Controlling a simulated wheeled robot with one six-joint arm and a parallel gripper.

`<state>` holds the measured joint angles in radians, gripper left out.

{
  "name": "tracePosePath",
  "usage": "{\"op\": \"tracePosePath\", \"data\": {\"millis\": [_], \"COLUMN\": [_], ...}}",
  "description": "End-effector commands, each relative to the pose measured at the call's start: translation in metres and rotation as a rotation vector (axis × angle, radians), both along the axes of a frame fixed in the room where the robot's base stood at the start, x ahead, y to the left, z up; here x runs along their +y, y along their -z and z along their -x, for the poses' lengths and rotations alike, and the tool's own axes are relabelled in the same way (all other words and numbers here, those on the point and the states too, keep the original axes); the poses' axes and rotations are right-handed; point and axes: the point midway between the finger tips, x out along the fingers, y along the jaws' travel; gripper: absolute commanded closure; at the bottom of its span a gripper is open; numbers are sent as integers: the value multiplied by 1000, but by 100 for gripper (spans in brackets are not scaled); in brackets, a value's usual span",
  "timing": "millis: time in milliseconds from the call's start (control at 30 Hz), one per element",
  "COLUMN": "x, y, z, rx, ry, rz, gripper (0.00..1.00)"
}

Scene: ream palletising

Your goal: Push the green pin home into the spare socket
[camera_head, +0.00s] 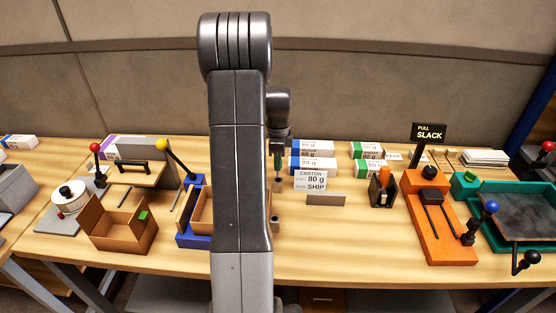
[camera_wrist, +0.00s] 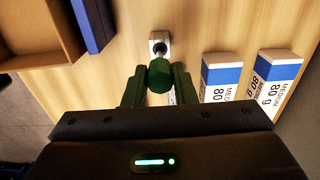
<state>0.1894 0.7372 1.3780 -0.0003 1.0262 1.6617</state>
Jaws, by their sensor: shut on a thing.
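The green pin (camera_wrist: 160,74) is between the two dark green fingers of my gripper (camera_wrist: 157,82), which is shut on it. The pin's metal shank points at a small grey socket block (camera_wrist: 159,36) with a dark hole. The shank tip lies at or just over the hole; I cannot tell whether it is inside. In the head view my gripper (camera_head: 278,162) is behind my arm's large link and points down at the table. The pin is too small there to make out clearly.
Paper reams (camera_wrist: 222,78) lie right of the socket in the wrist view. A brown open carton (camera_wrist: 38,30) and a blue part (camera_wrist: 93,22) stand to its left. An orange press (camera_head: 440,222) is farther right.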

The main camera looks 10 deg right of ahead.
Motion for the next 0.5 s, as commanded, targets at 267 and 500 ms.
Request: {"op": "tracePosePath", "data": {"millis": [267, 500], "x": [0, 0], "y": [4, 10], "z": [0, 0], "rx": [0, 0], "ry": [0, 0], "rz": [0, 0], "gripper": [100, 100]}}
